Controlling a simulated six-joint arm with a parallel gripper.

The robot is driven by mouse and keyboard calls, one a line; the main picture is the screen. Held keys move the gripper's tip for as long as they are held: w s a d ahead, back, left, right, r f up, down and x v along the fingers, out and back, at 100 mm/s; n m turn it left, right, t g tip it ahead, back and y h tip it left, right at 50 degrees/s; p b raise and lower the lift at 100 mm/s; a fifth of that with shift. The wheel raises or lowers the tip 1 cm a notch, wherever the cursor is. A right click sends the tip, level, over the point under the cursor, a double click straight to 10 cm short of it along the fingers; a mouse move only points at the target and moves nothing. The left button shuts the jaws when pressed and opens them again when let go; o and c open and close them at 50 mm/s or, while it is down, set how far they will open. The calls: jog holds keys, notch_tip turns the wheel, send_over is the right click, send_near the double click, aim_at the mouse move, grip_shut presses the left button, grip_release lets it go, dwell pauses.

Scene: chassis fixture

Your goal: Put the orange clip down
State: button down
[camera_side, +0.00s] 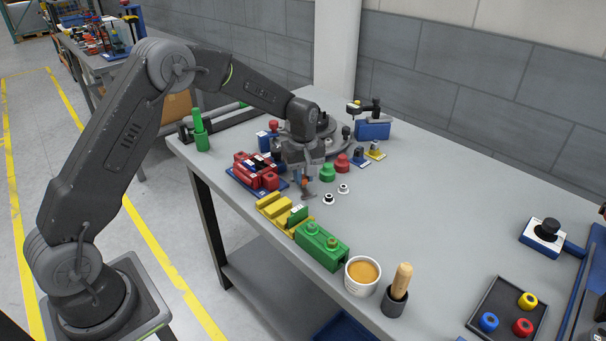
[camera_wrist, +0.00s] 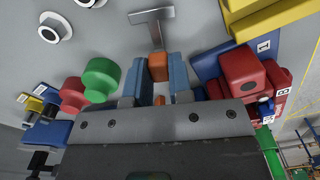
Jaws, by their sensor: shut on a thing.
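The orange clip (camera_wrist: 158,66) sits between the two blue fingers of my gripper (camera_wrist: 157,72) in the wrist view. My gripper is shut on it. A grey T-shaped piece (camera_wrist: 153,20) sticks out beyond the clip, in line with it; I cannot tell whether they are one part. In the side view the clip (camera_side: 306,182) is a small orange patch below my gripper (camera_side: 304,178), near the table's front edge. I cannot tell whether the clip or the grey piece touches the table.
A red fixture on a blue base (camera_side: 258,175) stands left of my gripper. Yellow blocks (camera_side: 275,206) and a green block (camera_side: 322,246) line the front edge. Green (camera_side: 327,173) and red (camera_side: 342,162) knobs and two white rings (camera_side: 328,198) lie to the right. The table's middle right is clear.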

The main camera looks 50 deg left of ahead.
jog(key=shift+f, duration=0.15)
jog(key=c, duration=1)
grip_release()
notch_tip(320, 180, up, 12)
jog(key=r, duration=0.1)
jog(key=s+d+r+m+t, duration=0.1)
jog(key=s+d+r+m, duration=0.15)
jog(key=s+r, duration=0.35)
jog(key=s+d+r+m+t, duration=0.2)
jog(key=s+r+m, duration=0.15)
jog(key=s, duration=0.45)
jog(key=s+d+f+m+t, duration=0.1)
jog(key=s+m, duration=0.1)
jog(key=s, duration=0.3)
jog(key=s+d+m, duration=0.1)
jog(key=s+m, duration=0.2)
jog(key=s, duration=0.3)
jog(key=s+d+f+m+t, duration=0.1)
jog(key=s+m, duration=0.1)
jog(key=s, duration=0.4)
jog(key=shift+f+m+t, duration=0.3)
